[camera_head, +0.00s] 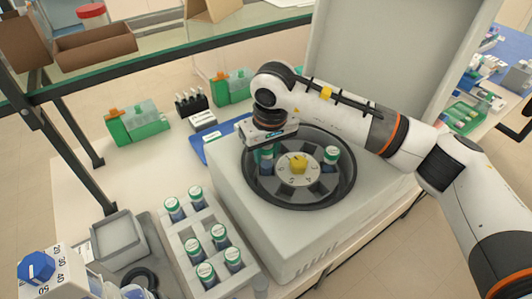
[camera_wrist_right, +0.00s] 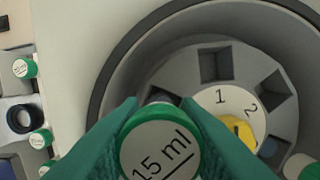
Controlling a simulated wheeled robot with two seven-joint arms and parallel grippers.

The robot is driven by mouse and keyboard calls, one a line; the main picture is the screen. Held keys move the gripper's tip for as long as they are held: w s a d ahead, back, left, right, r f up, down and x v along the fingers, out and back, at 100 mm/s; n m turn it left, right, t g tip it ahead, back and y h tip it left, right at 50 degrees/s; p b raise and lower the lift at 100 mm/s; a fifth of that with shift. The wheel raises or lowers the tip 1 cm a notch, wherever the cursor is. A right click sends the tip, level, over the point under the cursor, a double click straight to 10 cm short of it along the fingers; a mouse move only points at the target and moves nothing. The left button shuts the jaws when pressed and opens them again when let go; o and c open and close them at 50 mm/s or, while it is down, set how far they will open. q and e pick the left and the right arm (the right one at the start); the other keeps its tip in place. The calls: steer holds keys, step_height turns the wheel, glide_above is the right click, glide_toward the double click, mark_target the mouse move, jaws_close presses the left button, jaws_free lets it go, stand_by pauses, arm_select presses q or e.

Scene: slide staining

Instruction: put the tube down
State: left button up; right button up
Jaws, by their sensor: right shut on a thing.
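My right gripper (camera_head: 266,147) is shut on a green-capped tube (camera_head: 267,163) over the left part of the centrifuge rotor (camera_head: 284,188). In the right wrist view the green fingers close on both sides of the cap (camera_wrist_right: 160,150), which is marked "15 ml". The tube's lower end is hidden, so I cannot tell whether it is in a slot. Another green-capped tube (camera_head: 331,159) stands in the rotor's right side. The rotor has a yellow knob (camera_head: 299,163) at its centre and empty square slots (camera_wrist_right: 214,64) in the wrist view. My left gripper is not in view.
The centrifuge lid (camera_head: 375,50) stands open behind. A grey rack (camera_head: 196,238) with several green-capped tubes is left of the centrifuge. A grey tray (camera_head: 118,240), green boxes (camera_head: 138,124) and a glass shelf (camera_head: 150,58) lie farther left and back.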

steer(key=shift+f, duration=0.95)
steer(key=shift+f+b, duration=0.45)
steer(key=shift+b, duration=0.1)
steer(key=o, duration=1)
steer(key=shift+c, duration=0.2)
steer(key=shift+r, duration=0.1)
